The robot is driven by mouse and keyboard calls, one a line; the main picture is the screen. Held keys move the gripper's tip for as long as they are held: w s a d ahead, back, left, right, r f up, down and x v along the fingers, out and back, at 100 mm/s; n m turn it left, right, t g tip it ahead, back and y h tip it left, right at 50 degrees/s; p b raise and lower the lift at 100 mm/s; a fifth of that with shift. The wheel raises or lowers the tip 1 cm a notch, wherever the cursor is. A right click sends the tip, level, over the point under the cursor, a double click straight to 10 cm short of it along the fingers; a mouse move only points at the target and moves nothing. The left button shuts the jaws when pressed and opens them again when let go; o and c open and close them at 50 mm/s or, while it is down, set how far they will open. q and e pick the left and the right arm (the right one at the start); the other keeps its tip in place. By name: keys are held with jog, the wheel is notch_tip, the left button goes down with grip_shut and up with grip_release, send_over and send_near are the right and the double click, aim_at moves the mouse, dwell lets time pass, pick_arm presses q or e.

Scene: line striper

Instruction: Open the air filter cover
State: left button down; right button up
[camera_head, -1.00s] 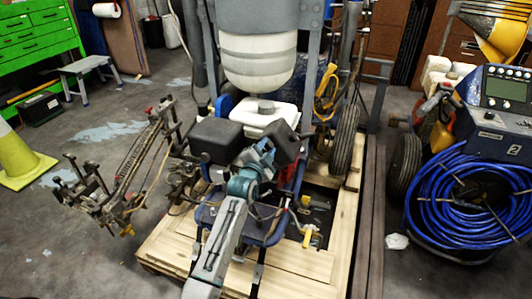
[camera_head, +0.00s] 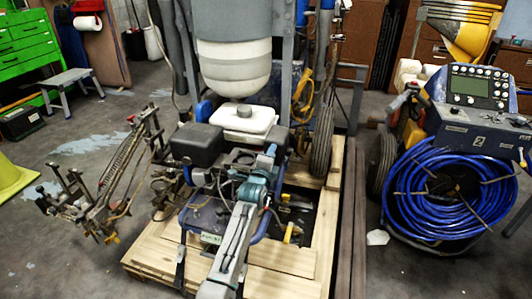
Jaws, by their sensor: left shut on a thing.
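The line striper's engine sits in the middle, with a white tank (camera_head: 238,127) on top. Another black box (camera_head: 197,142) sits on the engine's left side, apart from the gripper. My right gripper is not in view.
The striper stands on a wooden pallet (camera_head: 265,283). A wheel (camera_head: 322,143) and upright frame are close behind the gripper. A machine with a coiled blue hose (camera_head: 445,195) is at right. A spring-and-rod assembly (camera_head: 120,175) is at left.

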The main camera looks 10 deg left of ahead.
pick_arm(q)
jog(key=shift+d+f+m, duration=0.2)
jog(key=shift+m, duration=0.1)
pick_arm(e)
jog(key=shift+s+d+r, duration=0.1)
pick_arm(q)
jog(key=c, duration=1)
grip_release()
jog(key=shift+c, duration=0.2)
jog(key=shift+s, duration=0.1)
jog(key=s+p, duration=0.1)
jog(key=s, duration=0.9)
jog(key=shift+s+a, duration=0.2)
jog(key=shift+s, duration=0.1)
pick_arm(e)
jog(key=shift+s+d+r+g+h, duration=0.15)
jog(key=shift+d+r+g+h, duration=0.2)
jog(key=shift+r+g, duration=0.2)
